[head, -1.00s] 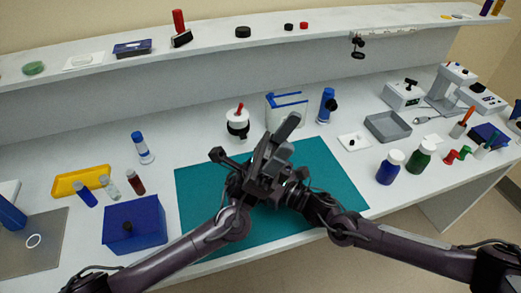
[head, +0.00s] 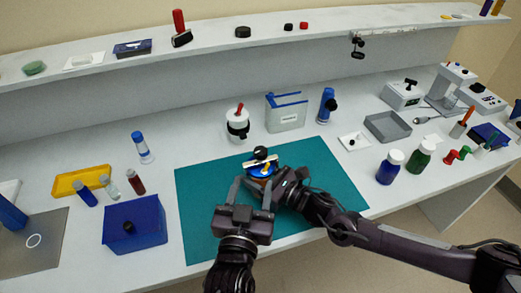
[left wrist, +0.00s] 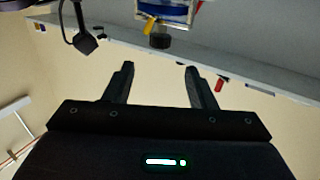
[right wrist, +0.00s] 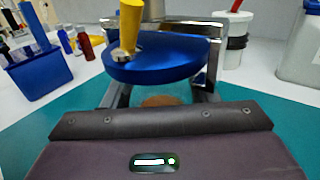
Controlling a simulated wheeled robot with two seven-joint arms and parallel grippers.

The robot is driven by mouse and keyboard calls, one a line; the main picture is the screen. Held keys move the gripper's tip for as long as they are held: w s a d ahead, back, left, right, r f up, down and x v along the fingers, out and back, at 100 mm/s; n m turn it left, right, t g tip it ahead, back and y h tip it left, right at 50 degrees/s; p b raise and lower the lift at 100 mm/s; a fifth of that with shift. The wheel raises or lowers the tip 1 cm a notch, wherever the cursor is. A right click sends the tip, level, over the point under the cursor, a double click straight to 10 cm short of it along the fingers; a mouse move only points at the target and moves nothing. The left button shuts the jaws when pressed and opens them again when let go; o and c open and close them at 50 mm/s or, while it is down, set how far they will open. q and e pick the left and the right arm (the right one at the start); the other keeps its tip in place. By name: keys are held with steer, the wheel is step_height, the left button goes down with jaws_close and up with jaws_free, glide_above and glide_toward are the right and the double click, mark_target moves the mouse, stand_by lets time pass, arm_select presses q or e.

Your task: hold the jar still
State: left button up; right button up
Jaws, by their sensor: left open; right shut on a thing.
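The jar shows its blue lid (head: 258,170) over the teal mat, with a yellow handle and a black knob on top. In the right wrist view the blue lid (right wrist: 158,62) fills the space ahead of the fingers, and something brownish shows beneath it. My right gripper (right wrist: 160,92) is shut on the jar from the right; the jar's body is mostly hidden. My left gripper (head: 251,184) is open and empty, in front of the jar with its fingers towards it. In the left wrist view part of the blue lid (left wrist: 165,12) shows at the top, beyond the open fingers.
The jar stands over the teal mat (head: 200,200). A blue box (head: 135,222) and small vials are to the left. A white bottle with a red tip (head: 237,122) and a grey container (head: 286,112) stand behind. Blue and green bottles (head: 390,168) are to the right.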

mark_target(259, 156)
arm_select(q)
steer(key=w, duration=0.3)
steer(key=w+d, duration=0.1)
steer(key=w, duration=0.3)
steer(key=w+d, duration=0.1)
steer(key=w, duration=0.3)
steer(key=shift+w, duration=0.2)
steer(key=c, duration=1)
steer(key=shift+o, duration=0.2)
steer(key=shift+h, duration=0.3)
